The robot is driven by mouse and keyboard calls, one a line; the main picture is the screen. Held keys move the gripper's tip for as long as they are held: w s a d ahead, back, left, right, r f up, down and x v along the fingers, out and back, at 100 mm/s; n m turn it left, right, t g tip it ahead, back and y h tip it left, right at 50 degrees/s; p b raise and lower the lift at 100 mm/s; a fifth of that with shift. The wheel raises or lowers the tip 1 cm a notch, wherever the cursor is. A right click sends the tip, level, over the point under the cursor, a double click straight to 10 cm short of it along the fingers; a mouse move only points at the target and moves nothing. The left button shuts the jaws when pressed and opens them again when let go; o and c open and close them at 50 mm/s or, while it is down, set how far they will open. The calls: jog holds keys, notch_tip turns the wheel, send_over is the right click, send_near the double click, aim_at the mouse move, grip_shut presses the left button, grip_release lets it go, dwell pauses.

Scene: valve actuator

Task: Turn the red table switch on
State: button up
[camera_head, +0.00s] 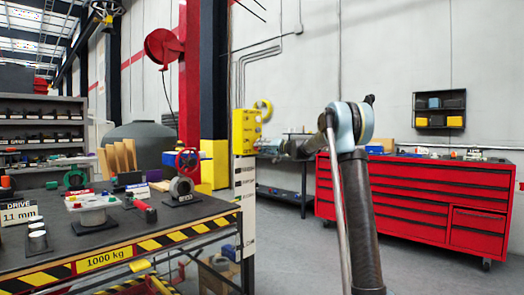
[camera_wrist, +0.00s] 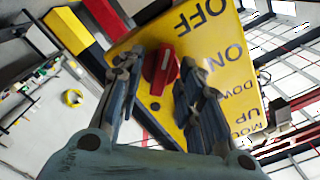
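A red rotary switch (camera_wrist: 160,72) with a pale mark on it sits on a yellow panel (camera_wrist: 215,42) lettered OFF and ON, tilted in the wrist view. My gripper (camera_wrist: 158,80) is open, with one finger on each side of the red switch. I cannot tell whether either finger touches it. I cannot tell which label the switch points to. In the head view a yellow box (camera_head: 246,128) stands on a post at the table's right end, and my gripper (camera_head: 268,148) is beside its right side. The switch itself is not clear there.
The dark table (camera_head: 150,228) with striped edging holds a red handwheel valve (camera_head: 187,164), a white device with coloured knobs (camera_head: 90,203) and a red-handled tool (camera_head: 146,208). A red tool cabinet (camera_head: 415,205) stands at the right. Grey floor lies between table and cabinet.

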jog(key=shift+w+a, duration=0.15)
jog(key=shift+a, duration=0.05)
grip_shut()
